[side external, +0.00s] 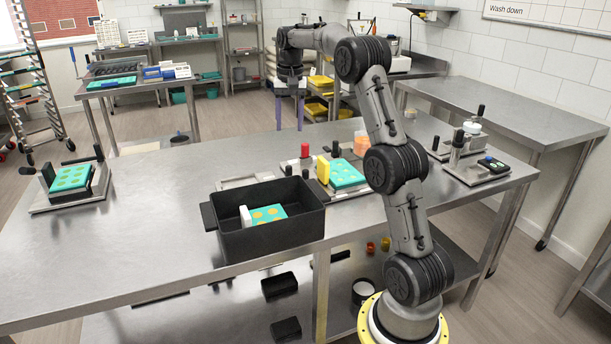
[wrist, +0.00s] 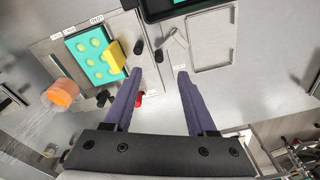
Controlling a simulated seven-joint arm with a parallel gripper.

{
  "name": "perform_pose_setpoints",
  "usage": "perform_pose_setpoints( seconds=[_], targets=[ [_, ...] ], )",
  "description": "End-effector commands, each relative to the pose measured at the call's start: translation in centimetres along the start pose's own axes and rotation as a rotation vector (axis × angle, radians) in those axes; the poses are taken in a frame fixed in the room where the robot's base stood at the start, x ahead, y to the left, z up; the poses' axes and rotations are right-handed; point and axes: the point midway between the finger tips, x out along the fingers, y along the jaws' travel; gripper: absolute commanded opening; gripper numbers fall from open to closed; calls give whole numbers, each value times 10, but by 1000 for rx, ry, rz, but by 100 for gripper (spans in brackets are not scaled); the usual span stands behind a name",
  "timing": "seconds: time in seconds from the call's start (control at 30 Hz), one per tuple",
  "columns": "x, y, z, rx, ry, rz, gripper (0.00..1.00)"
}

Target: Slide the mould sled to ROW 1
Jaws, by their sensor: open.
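The teal mould (side external: 346,173) with round yellow-green cavities sits on a metal plate in mid-table, with a yellow block (side external: 323,170) at its left end. In the wrist view, the mould (wrist: 88,60) and yellow block (wrist: 115,57) lie left of my fingers. Small labels (wrist: 97,19) line the plate's edge; I cannot read the row names. My gripper (side external: 289,124) points down above the table, beyond the mould plate. Its purple fingers are apart and empty in the wrist view (wrist: 158,74), touching nothing visible.
A red knob (side external: 305,150) stands near the yellow block and shows beside my left finger (wrist: 139,99). A black bin (side external: 270,236) holding another teal mould stands in front. An orange container (side external: 361,147) is behind the mould.

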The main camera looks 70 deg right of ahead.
Motion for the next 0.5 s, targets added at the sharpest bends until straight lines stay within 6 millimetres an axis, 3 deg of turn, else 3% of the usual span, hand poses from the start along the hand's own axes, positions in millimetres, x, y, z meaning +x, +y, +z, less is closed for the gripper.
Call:
perform_pose_setpoints(
  seconds=[0.03, 0.1, 0.2, 0.37, 0.5],
  targets=[
    [18, 13, -12, 32, -24, 13, 57],
    [37, 28, -20, 62, -52, 28, 57],
    [52, 43, -25, 93, -78, 40, 57],
    [60, 48, -26, 101, -78, 41, 57],
    [82, 48, -23, 100, -81, 42, 57]
  ],
)
